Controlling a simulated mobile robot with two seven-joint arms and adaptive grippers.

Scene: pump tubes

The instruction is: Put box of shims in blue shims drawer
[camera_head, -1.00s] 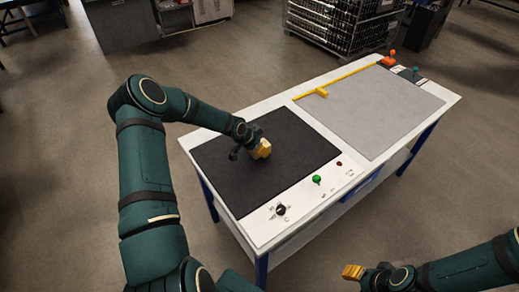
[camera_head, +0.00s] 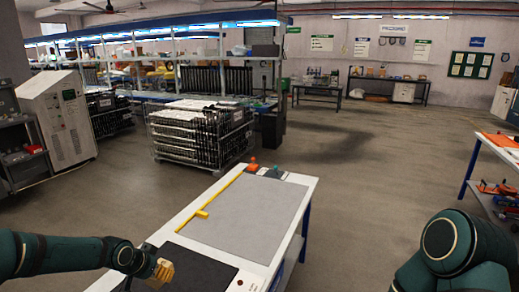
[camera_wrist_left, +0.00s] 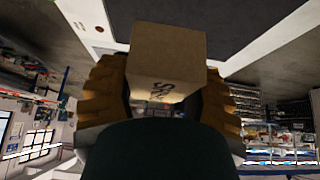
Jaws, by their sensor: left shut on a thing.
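My left gripper (camera_head: 160,270) is at the bottom left of the head view, over the black mat on the white table. In the left wrist view its yellow-brown ridged fingers are on both sides of a tan cardboard box (camera_wrist_left: 165,65) with dark lettering. The gripper is shut on this box. My right arm shows at the lower right of the head view, but its gripper is out of view. I cannot make out a blue shims drawer in these views.
The white table (camera_head: 299,200) carries a grey mat (camera_head: 250,217), a yellow bar (camera_head: 212,202) and a black mat (camera_head: 205,266). A wire cage of dark parts (camera_head: 200,135) stands beyond. Another bench (camera_head: 490,150) is at the right edge. Open floor lies between them.

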